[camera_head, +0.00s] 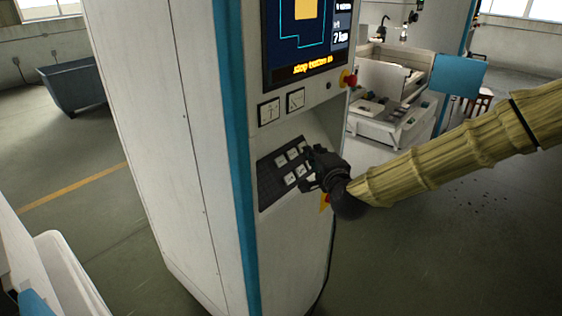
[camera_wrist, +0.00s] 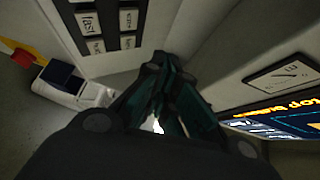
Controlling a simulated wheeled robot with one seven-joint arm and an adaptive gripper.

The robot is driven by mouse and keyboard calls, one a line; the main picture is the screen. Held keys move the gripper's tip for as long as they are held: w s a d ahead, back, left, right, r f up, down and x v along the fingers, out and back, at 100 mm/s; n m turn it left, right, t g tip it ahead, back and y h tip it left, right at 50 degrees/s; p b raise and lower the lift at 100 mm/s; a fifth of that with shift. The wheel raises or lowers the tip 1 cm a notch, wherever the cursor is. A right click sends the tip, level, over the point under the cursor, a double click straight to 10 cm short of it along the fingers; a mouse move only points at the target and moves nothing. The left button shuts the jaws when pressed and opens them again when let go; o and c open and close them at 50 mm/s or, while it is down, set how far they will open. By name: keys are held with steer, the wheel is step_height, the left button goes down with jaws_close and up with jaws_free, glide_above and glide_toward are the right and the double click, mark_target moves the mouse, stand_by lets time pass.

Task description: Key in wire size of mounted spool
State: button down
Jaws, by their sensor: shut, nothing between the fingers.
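The control cabinet (camera_head: 180,120) has a dark keypad (camera_head: 265,185) with pale keys on its sloped panel. The keypad also shows at the upper left of the wrist view (camera_wrist: 72,22). The screen (camera_head: 298,45) above shows a yellow block, a blue outline, "7 km" and a yellow line like "stop button in". My gripper (camera_head: 308,155) is at the keypad's right side and covers some of its keys. In the wrist view the dark green fingers (camera_wrist: 168,65) are together and empty. Whether they touch the panel cannot be told. I cannot make out a mounted spool.
Two gauges (camera_head: 282,106) sit between screen and keypad. A red knob on yellow (camera_head: 349,79) juts from the cabinet's right edge. A white machine (camera_head: 385,125) with a blue panel (camera_head: 457,75) stands behind. A grey bin (camera_head: 74,84) is at left.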

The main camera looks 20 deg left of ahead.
mark_target(280, 161)
steer(key=shift+a, duration=0.1)
steer(key=shift+w+a+f+b, duration=0.4)
steer(key=shift+a+f, duration=0.45)
steer(key=shift+a, duration=0.25)
steer(key=shift+w+a+f+b, duration=0.4)
steer(key=shift+a+f, duration=0.5)
steer(key=shift+a, duration=0.15)
steer(key=shift+w+a+f+b, duration=0.4)
steer(key=shift+a+f, duration=0.45)
steer(key=shift+a, duration=0.25)
steer(key=shift+w+a+f+b, duration=0.15)
steer(key=shift+a+f+b, duration=0.1)
steer(key=shift+a+b, duration=0.15)
steer(key=shift+a+f, duration=0.2)
steer(key=shift+a, duration=0.05)
steer(key=shift+d+r, duration=0.15)
steer(key=shift+d, duration=0.05)
stand_by(0.4)
steer(key=shift+s+d+r, duration=0.2)
steer(key=shift+d+r, duration=0.15)
steer(key=shift+d, duration=0.1)
